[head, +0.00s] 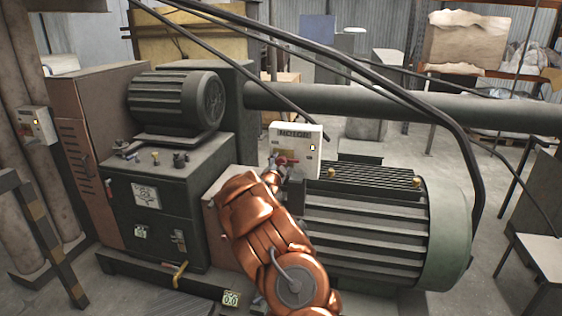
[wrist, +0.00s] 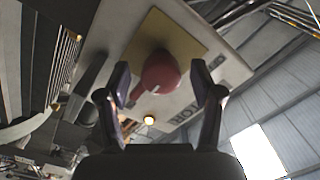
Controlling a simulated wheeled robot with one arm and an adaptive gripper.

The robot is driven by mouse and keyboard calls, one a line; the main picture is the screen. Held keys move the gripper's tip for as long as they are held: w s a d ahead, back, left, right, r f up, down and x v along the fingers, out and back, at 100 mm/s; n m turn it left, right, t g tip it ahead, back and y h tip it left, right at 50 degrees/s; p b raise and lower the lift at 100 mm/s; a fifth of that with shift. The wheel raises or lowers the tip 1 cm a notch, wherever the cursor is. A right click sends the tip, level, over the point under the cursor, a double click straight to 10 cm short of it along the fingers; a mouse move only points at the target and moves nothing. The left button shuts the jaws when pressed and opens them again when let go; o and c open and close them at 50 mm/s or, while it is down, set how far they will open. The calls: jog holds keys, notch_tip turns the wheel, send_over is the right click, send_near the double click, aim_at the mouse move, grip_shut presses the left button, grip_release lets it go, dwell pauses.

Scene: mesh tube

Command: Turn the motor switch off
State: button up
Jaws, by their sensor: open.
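The motor switch is a red knob (wrist: 165,70) on a yellowish square plate, on a white box (head: 308,146) labelled MOTOR. In the wrist view the knob has a pointed end with a white mark, facing down and left. My gripper (wrist: 160,80) is open, with one finger on each side of the knob and gaps between. How deep the fingers reach around it I cannot tell. In the head view my gripper (head: 282,170) is in front of the box and partly hides the red switch (head: 286,160). A small lamp (wrist: 149,120) glows near the knob.
A large ribbed motor (head: 365,235) stands right of my arm, below the box. A dark machine cabinet (head: 150,205) with a smaller motor (head: 172,103) stands left. Thick cables (head: 400,90) and a pipe (head: 340,100) run behind the box. A control box (head: 38,124) hangs far left.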

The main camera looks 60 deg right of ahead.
jog(key=shift+w+d+r, duration=0.1)
jog(key=shift+w+d, duration=0.1)
jog(key=shift+d, duration=0.45)
jog(key=c, duration=1.2)
